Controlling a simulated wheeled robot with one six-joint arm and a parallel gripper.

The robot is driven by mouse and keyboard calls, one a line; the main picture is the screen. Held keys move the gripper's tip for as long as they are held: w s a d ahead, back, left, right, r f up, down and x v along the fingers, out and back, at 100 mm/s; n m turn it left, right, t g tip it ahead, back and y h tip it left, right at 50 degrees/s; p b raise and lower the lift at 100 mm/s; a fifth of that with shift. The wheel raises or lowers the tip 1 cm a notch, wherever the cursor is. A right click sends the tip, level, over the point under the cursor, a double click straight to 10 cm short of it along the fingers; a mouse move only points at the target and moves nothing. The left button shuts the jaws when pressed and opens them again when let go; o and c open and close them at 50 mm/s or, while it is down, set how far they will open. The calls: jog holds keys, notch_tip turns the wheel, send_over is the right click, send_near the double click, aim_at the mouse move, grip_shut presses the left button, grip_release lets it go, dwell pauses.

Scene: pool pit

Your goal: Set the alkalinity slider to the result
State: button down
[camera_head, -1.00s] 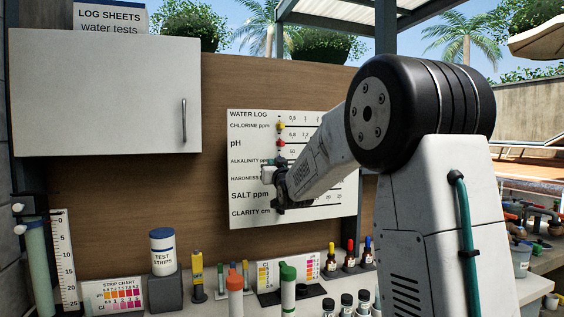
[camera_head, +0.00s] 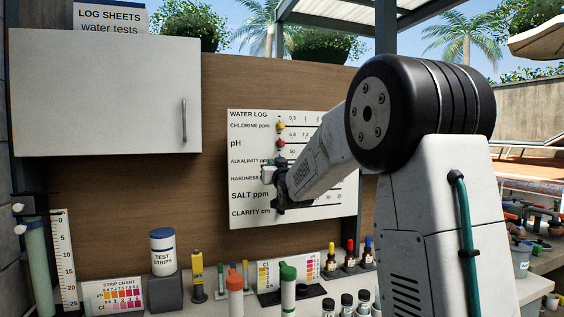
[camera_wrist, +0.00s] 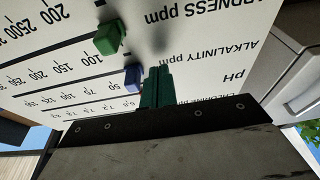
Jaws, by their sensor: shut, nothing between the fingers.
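The water log board (camera_head: 242,190) hangs on the brown wall in the head view, with rows for chlorine, pH, alkalinity, hardness, salt and clarity. In the wrist view it appears upside down. A blue slider knob (camera_wrist: 132,77) sits at the low end of the scale near the 50 mark, by the ALKALINITY label. A green knob (camera_wrist: 109,38) sits in the neighbouring row, by the HARDNESS label. My gripper (camera_wrist: 157,88) is shut and empty, its teal fingers right beside the blue knob on the label side. I cannot tell whether they touch. In the head view my gripper (camera_head: 271,174) covers part of the alkalinity and hardness rows.
A yellow knob (camera_head: 281,126) and a red knob (camera_head: 281,143) sit on the rows above. Below the board, the bench holds a test strips jar (camera_head: 163,253), a strip chart (camera_head: 118,294), dropper bottles (camera_head: 349,258) and several vials. A white cabinet (camera_head: 105,95) hangs at left.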

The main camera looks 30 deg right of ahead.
jog(key=shift+d, duration=0.1)
dwell(0.4)
jog(key=shift+s+d, duration=1.45)
jog(key=shift+d, duration=3.45)
jog(key=shift+s+d, duration=1.4)
jog(key=shift+d, duration=3.5)
jog(key=s+a, duration=0.3)
jog(key=s, duration=0.3)
jog(key=shift+s+a, duration=0.15)
jog(key=shift+a, duration=0.15)
